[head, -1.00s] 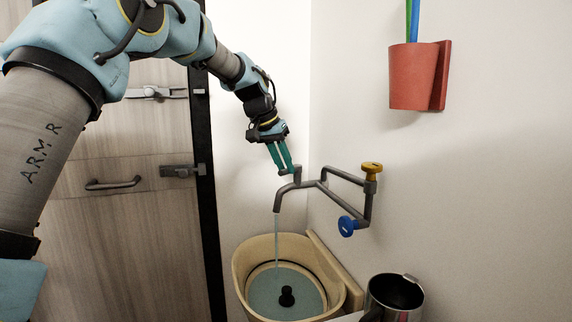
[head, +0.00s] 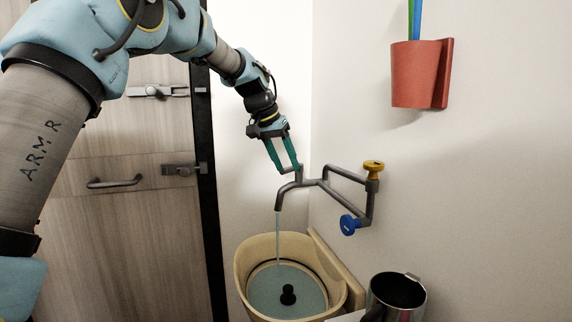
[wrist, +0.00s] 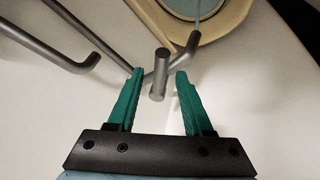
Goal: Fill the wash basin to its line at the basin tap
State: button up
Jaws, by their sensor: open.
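The wash basin (head: 243,284) is a cream tub low in the head view, with a dark line around its inner wall. Water (head: 262,298) stands in it, its edge close below the line; I cannot tell the exact gap. A black knob (head: 288,293) rises from the water. The grey basin tap (head: 283,197) runs a thin stream into the basin. My gripper (head: 290,169) is open above the tap. In the wrist view, the tap's upright grey handle (wrist: 159,85) stands between the parted green fingers, with gaps on both sides.
Yellow (head: 374,168) and blue (head: 349,225) knobs sit on pipework to the right. A metal jug (head: 397,292) stands right of the basin. A red holder (head: 414,75) hangs on the wall. A wooden door (head: 130,230) is at left.

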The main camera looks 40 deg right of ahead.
jog(key=b+v, duration=0.1)
jog(key=v, duration=0.9)
jog(key=shift+a, duration=0.15)
